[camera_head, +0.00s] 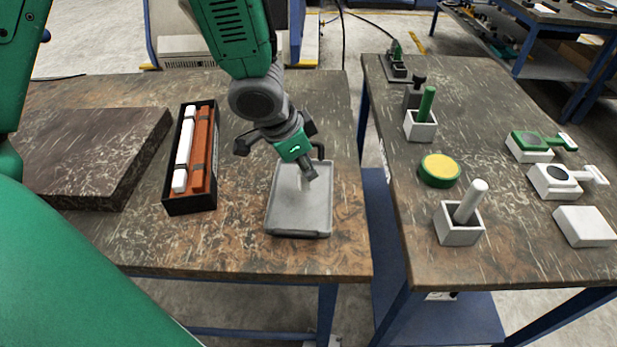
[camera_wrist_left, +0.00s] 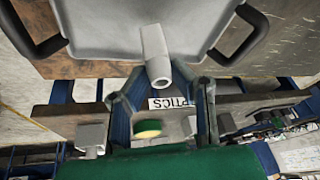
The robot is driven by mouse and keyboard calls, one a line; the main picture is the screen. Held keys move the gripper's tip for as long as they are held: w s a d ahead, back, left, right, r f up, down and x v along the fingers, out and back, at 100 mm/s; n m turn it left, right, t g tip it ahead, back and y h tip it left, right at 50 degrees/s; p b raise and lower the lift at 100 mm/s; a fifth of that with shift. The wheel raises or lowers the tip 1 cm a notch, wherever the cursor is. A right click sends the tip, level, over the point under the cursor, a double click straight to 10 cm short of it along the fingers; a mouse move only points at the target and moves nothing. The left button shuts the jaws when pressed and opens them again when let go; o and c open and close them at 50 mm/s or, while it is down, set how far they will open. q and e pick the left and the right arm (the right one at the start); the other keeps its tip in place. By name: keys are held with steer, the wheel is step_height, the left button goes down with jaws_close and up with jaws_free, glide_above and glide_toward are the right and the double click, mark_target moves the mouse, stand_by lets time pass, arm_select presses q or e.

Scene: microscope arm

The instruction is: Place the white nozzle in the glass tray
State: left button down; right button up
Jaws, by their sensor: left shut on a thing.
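The tray (camera_head: 300,222) is a shallow, grey rectangular tray on the left table, with dark handles at its sides. My left gripper (camera_head: 308,172) is over the tray, pointing down. It is shut on the white nozzle, a short pale tube (camera_wrist_left: 154,45) that shows between the fingers in the left wrist view. The tray (camera_wrist_left: 100,35) fills the top of that view behind the nozzle. In the head view the nozzle is mostly hidden by the fingers, and I cannot tell whether it touches the tray floor. My right gripper is not in view.
A black box (camera_head: 191,206) with white and orange-brown parts stands left of the tray. A dark slab (camera_head: 90,150) lies farther left. The right table, across a gap, holds a yellow-topped green disc (camera_head: 439,170), a white socket with a rod (camera_head: 459,222) and several small devices.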

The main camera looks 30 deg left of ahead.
mark_target(299, 169)
arm_select(q)
steer(key=f, duration=0.1)
steer(key=a+f, duration=0.1)
steer(key=f, duration=0.1)
steer(key=shift+a+b, duration=0.1)
steer(key=shift+b, duration=0.25)
steer(key=shift+a+r, duration=0.1)
steer(key=shift+r, duration=0.05)
steer(key=c, duration=1.4)
jaws_free()
steer(key=shift+d, duration=0.2)
steer(key=shift+o, duration=0.2)
steer(key=shift+d+r, duration=0.15)
steer(key=shift+d, duration=0.3)
steer(key=shift+r, duration=0.1)
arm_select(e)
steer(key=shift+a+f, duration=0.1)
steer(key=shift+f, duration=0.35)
arm_select(q)
steer(key=shift+s+a+r+p, duration=0.1)
steer(key=shift+a+r+p, duration=0.05)
steer(key=shift+r+p, duration=0.2)
steer(key=p+v, duration=0.4)
steer(key=v, duration=0.7)
steer(key=shift+a, duration=0.15)
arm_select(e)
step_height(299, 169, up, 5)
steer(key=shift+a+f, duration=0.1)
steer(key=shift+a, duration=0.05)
